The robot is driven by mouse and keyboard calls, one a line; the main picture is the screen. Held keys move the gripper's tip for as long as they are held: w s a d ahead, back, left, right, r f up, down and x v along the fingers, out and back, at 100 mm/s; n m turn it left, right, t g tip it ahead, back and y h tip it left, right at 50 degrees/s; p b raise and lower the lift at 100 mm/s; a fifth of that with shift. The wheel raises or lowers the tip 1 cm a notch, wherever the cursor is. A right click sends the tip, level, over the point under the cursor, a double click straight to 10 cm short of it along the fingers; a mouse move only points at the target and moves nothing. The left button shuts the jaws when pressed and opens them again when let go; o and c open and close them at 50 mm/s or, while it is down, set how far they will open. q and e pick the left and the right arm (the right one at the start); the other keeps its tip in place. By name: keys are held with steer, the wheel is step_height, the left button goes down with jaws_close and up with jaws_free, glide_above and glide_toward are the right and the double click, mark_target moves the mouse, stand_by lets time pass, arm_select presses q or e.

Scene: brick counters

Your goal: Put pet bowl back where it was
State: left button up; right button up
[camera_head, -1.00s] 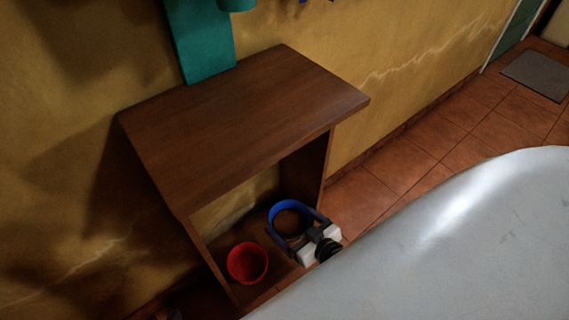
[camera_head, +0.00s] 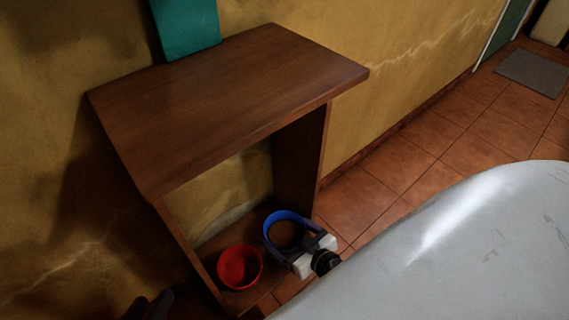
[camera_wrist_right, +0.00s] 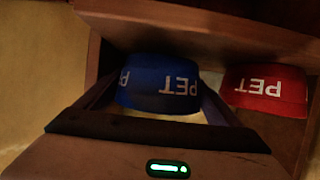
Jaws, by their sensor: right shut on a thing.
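A blue pet bowl (camera_head: 286,219) is at the open front of the lower part of a brown wooden shelf unit (camera_head: 230,95). My right gripper (camera_head: 284,240) is shut on it, one finger on each side. In the right wrist view the blue bowl (camera_wrist_right: 160,88) shows PET lettering between the fingers. A red pet bowl (camera_head: 240,268) stands beside it on the lower board, and also shows in the right wrist view (camera_wrist_right: 265,90). Whether the blue bowl touches the board I cannot tell. My left gripper (camera_head: 152,306) is partly in view at the bottom left, dark and cut off.
The unit's top board overhangs the bowls, and its side panels (camera_head: 300,160) flank the opening. A teal object (camera_head: 187,28) stands at the back of the top. Tiled floor (camera_head: 400,160) is clear on the right, with a grey mat (camera_head: 530,72) farther off.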

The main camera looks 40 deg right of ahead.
steer(key=shift+f, duration=0.55)
steer(key=o, duration=1.1)
